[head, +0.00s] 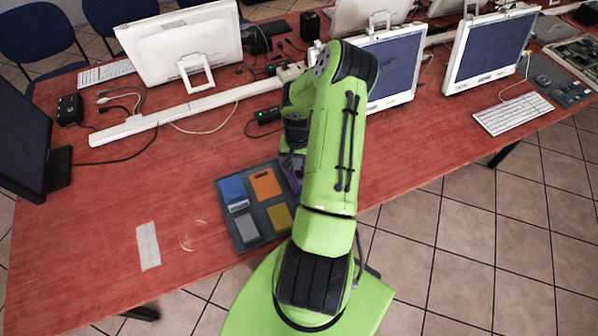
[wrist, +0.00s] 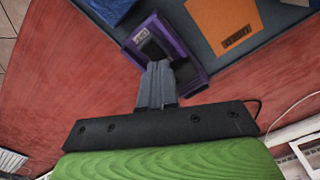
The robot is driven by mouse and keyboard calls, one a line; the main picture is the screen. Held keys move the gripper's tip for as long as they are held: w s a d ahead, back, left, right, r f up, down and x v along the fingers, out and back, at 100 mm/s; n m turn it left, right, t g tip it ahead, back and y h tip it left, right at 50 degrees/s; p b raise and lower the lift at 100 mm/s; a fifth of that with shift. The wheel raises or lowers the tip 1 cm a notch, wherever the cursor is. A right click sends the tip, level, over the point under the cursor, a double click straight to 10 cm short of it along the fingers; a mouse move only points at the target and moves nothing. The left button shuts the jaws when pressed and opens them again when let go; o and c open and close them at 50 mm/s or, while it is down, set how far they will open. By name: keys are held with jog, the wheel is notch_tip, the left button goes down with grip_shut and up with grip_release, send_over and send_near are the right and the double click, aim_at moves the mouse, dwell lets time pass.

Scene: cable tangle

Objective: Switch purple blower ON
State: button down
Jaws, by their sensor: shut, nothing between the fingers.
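The purple blower (wrist: 185,37) is a purple-framed unit on the dark tray, with a dark recessed area and a small pale label on its face. In the head view only a purple sliver of it (head: 292,174) shows beside my arm; the rest is hidden. My gripper (wrist: 158,66) is shut and empty. Its grey fingertips overlap the blower's near part in the wrist view and cover some of its face. I cannot tell whether they touch it. The switch's position is not clear. In the head view my arm hides the fingertips.
The dark tray (head: 226,188) on the red table (head: 95,215) also holds blue (head: 233,190), orange (head: 265,183), grey (head: 245,228) and yellow (head: 279,217) units. A white power rail (head: 190,112), cables and monitors stand behind. The table left of the tray is mostly clear.

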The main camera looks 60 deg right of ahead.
jog(key=shift+r+p, duration=1.45)
jog(key=shift+r, duration=1.15)
